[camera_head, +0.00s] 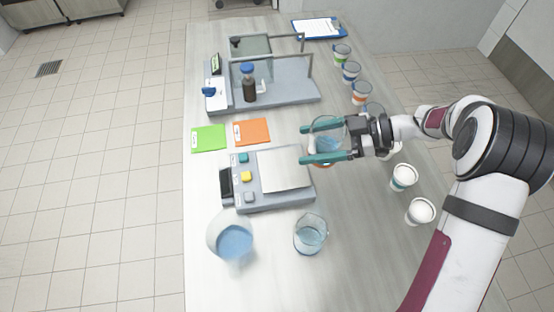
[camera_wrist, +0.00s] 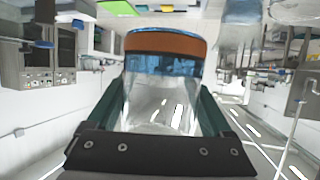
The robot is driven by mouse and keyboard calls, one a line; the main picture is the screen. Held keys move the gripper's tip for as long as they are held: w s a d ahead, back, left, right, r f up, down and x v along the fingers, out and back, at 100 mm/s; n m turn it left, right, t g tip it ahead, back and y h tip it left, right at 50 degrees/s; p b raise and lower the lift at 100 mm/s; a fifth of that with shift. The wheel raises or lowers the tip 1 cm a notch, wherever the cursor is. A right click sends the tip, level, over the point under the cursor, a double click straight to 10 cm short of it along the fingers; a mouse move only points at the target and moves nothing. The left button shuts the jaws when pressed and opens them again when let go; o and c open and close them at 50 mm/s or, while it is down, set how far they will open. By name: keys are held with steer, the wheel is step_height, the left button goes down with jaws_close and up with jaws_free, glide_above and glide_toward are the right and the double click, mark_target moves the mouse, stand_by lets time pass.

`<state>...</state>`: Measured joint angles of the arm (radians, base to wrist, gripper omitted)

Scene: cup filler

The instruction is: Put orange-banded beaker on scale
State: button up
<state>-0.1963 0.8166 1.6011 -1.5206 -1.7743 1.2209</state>
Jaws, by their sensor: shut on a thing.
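My gripper (camera_head: 305,145) is shut on a clear beaker (camera_head: 326,136) with blue liquid in it; the teal fingers lie on its two sides. In the wrist view the same beaker (camera_wrist: 160,100) stands between the fingers (camera_wrist: 160,112), and its orange band (camera_wrist: 165,42) shows clearly. The scale (camera_head: 284,169) lies at the middle of the table, with a bare silver plate and coloured buttons at its left. The beaker is by the plate's upper right corner in the head view. Its height above the table is hard to tell.
Blue-filled beakers stand below the scale, at left (camera_head: 234,240) and right (camera_head: 310,235). Several banded cups, one orange-banded (camera_head: 361,93), line the right edge. A grey stand with a dark bottle (camera_head: 249,88) is at the back. Green (camera_head: 208,138) and orange (camera_head: 252,132) cards lie left.

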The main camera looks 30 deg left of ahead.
steer(key=x, duration=0.3)
steer(key=w+f+x, duration=0.1)
steer(key=x, duration=0.5)
steer(key=shift+w+a+f, duration=0.2)
steer(key=shift+a+f, duration=0.1)
steer(key=shift+a, duration=0.15)
steer(key=shift+a+f, duration=0.2)
steer(key=shift+f, duration=1.9)
